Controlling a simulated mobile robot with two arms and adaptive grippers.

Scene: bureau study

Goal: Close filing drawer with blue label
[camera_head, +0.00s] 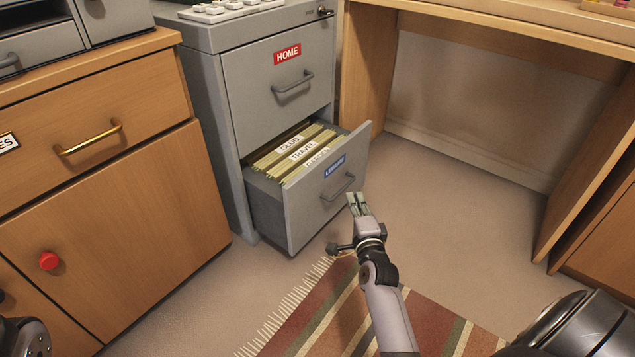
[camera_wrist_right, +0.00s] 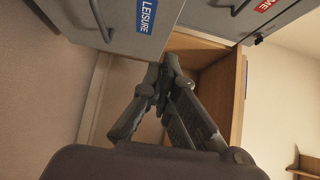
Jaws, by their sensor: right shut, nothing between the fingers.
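The grey filing drawer (camera_head: 307,208) with the blue label (camera_head: 335,166) is the lower one of the cabinet. It is pulled well out, and hanging folders (camera_head: 297,152) show inside it. In the right wrist view the blue label (camera_wrist_right: 146,15) reads LEISURE, and part of the drawer front (camera_wrist_right: 110,28) shows at the top. My right gripper (camera_head: 357,203) is shut and empty, in front of the drawer front near its handle (camera_head: 338,188). I cannot tell whether it touches the drawer. Its shut fingers also show in the right wrist view (camera_wrist_right: 163,80). My left gripper is out of view.
The upper drawer (camera_head: 260,95) with the red HOME label is shut. A wooden cupboard (camera_head: 120,230) stands to the left and a wooden desk (camera_head: 370,70) to the right. A striped rug (camera_head: 335,310) lies on the floor before the drawer. The floor under the desk is clear.

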